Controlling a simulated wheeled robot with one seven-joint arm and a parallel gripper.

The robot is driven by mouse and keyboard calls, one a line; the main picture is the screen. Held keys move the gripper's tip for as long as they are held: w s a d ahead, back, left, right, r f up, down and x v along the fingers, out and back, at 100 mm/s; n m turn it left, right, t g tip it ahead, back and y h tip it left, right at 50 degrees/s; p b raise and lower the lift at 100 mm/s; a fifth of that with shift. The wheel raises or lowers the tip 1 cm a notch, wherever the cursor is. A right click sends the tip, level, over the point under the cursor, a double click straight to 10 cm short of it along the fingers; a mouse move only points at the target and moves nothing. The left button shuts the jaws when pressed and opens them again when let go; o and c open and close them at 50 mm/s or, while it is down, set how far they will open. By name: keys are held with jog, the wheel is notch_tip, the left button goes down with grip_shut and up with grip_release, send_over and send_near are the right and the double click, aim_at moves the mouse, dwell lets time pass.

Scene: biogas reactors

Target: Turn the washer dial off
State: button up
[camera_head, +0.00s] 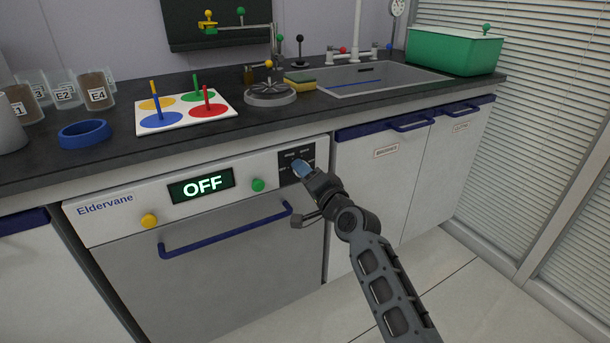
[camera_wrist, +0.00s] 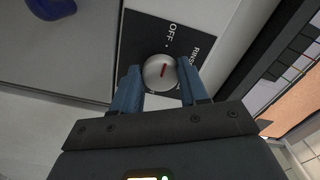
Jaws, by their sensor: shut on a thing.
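The Eldervane washer (camera_head: 225,265) has a white control strip with a lit display (camera_head: 201,186) that reads OFF. Its dial (camera_wrist: 161,72) is a round silver knob with a short red mark, set on a black panel (camera_head: 297,156). OFF and RINSE labels show near the knob in the wrist view; I cannot tell exactly which label the red mark points at. My gripper (camera_wrist: 159,80) has its blue fingers on either side of the knob, closed on it. In the head view my gripper (camera_head: 301,171) hides the dial and part of the panel.
A yellow button (camera_head: 149,221) and a green button (camera_head: 258,185) flank the display. A blue door handle (camera_head: 225,233) runs below. The counter above holds a peg board (camera_head: 187,112), a blue ring (camera_head: 84,134), and a sink (camera_head: 370,78). Floor is clear at right.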

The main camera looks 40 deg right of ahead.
jog(key=o, duration=1.1)
jog(key=shift+c, duration=0.2)
jog(key=v, duration=0.7)
jog(key=shift+s+a+p, duration=0.2)
jog(key=shift+s+p, duration=0.2)
jog(key=s+a+f+n+g+y, duration=0.1)
jog(key=s+a+f+n, duration=0.15)
jog(key=s+a, duration=0.4)
jog(key=s+a+f+n, duration=0.2)
jog(key=s+a+n, duration=0.2)
jog(key=s, duration=0.5)
jog(key=s+a+f+n+g+y, duration=0.1)
jog(key=s+a+f+n, duration=0.15)
jog(key=s+a, duration=0.4)
jog(key=s+a+r+n+y, duration=0.2)
jog(key=s+a+r+n, duration=0.15)
jog(key=s, duration=0.45)
jog(key=s+a+r+n+y, duration=0.15)
jog(key=s+r+n, duration=0.3)
jog(key=s, duration=0.45)
notch_tip(320, 180, up, 18)
jog(key=m+p, duration=0.1)
jog(key=p, duration=1.5)
jog(key=shift+w+a+f+g+p, duration=0.2)
jog(key=shift+w+a+g+p, duration=0.1)
jog(key=shift+a+p, duration=0.1)
